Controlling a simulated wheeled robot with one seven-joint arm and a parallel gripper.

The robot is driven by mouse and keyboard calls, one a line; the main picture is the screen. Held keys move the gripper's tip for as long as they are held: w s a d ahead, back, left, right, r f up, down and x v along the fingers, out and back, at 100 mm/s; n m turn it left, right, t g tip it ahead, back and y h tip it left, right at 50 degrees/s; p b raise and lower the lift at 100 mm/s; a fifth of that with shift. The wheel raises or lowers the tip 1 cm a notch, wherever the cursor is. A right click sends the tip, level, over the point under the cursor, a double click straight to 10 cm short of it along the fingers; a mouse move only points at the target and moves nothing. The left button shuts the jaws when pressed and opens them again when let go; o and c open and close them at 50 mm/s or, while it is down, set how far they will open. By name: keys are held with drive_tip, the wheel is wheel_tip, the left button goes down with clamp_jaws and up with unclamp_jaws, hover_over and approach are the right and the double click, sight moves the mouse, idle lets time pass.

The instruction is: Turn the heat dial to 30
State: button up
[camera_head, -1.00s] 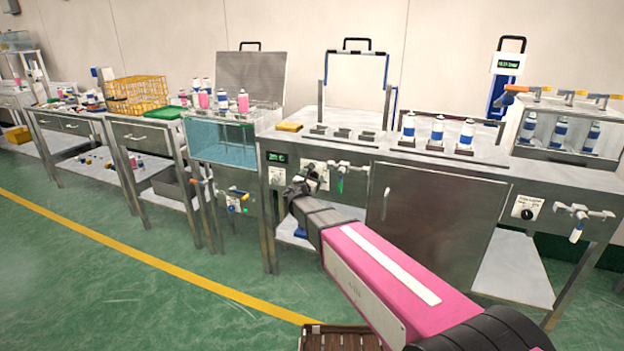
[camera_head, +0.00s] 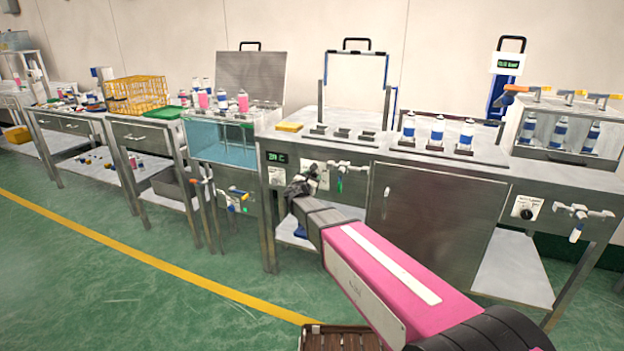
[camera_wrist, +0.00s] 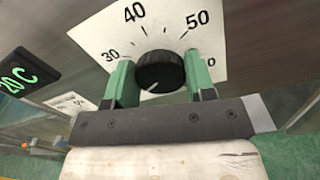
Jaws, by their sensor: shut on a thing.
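The heat dial (camera_wrist: 160,72) is a round black knob on a white scale plate (camera_wrist: 205,50) marked 30, 40 and 50, with another mark partly hidden at the right. Its short white pointer line faces lower left, below the 30 mark. The green fingers of my gripper (camera_wrist: 163,84) stand on either side of the knob and are shut on it. A green digital display (camera_wrist: 17,80) at the left seems to read 20 C. In the head view my gripper (camera_head: 302,187) is at the bench front and hides most of the dial. The display (camera_head: 277,158) is too small to read surely there.
A valve with a green handle (camera_head: 340,183) sits just right of my gripper. A steel cabinet door (camera_head: 437,225) is further right. A blue water bath (camera_head: 218,145) stands left. The green floor (camera_head: 140,290) in front is mostly clear.

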drive_tip(key=m, duration=1)
drive_tip(key=shift+d+f+m, duration=0.1)
drive_tip(key=shift+m, duration=0.3)
idle(0.4)
drive_tip(key=o, duration=0.9)
drive_tip(key=shift+s, duration=0.15)
drive_tip(key=v, duration=1)
drive_tip(key=shift+s, duration=0.3)
